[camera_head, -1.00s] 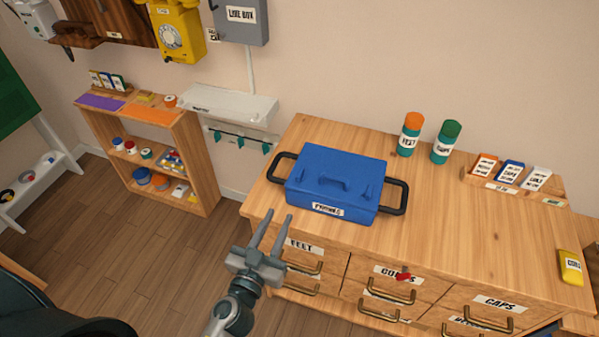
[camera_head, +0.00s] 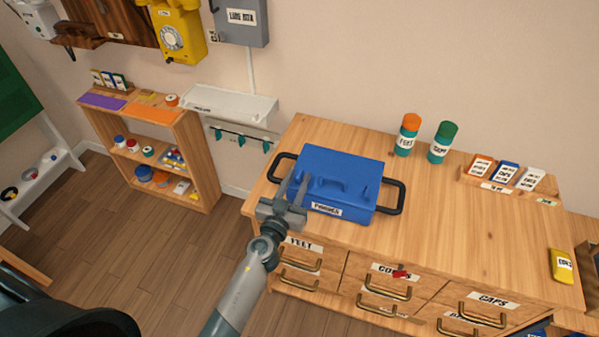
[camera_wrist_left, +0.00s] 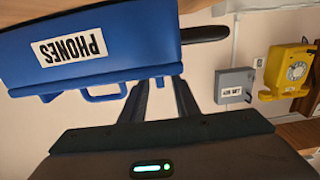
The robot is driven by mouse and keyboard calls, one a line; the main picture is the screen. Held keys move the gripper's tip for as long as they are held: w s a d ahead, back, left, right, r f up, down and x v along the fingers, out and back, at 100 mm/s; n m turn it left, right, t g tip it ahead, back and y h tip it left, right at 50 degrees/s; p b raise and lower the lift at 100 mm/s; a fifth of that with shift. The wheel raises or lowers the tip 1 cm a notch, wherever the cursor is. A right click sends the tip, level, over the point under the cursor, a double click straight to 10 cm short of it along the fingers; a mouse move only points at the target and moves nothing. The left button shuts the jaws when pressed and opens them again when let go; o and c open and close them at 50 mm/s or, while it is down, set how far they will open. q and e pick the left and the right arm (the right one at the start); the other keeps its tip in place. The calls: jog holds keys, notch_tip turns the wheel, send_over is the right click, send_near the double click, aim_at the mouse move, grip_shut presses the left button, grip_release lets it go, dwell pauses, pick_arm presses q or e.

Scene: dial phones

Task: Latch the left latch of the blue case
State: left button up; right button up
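The blue case (camera_head: 345,172), labelled PHONES, sits closed on the wooden cabinet top, a handle in the middle of its lid. My left gripper (camera_head: 295,183) is open over the case's left front edge, and its fingers cover much of the left latch in the head view. In the left wrist view the case (camera_wrist_left: 110,40) appears upside down. There the small blue left latch (camera_wrist_left: 160,83) shows between the tips of my open left gripper (camera_wrist_left: 160,84). I cannot tell whether the fingers touch it. My right gripper is not in view.
Black side handles (camera_head: 392,197) stick out from the case. An orange-capped canister (camera_head: 407,135) and a green-capped one (camera_head: 442,143) stand behind it. A card rack (camera_head: 505,178) is at the back right. The cabinet top (camera_head: 460,220) right of the case is clear.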

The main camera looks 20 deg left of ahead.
pick_arm(q)
jog(key=shift+w, duration=1.25)
grip_shut()
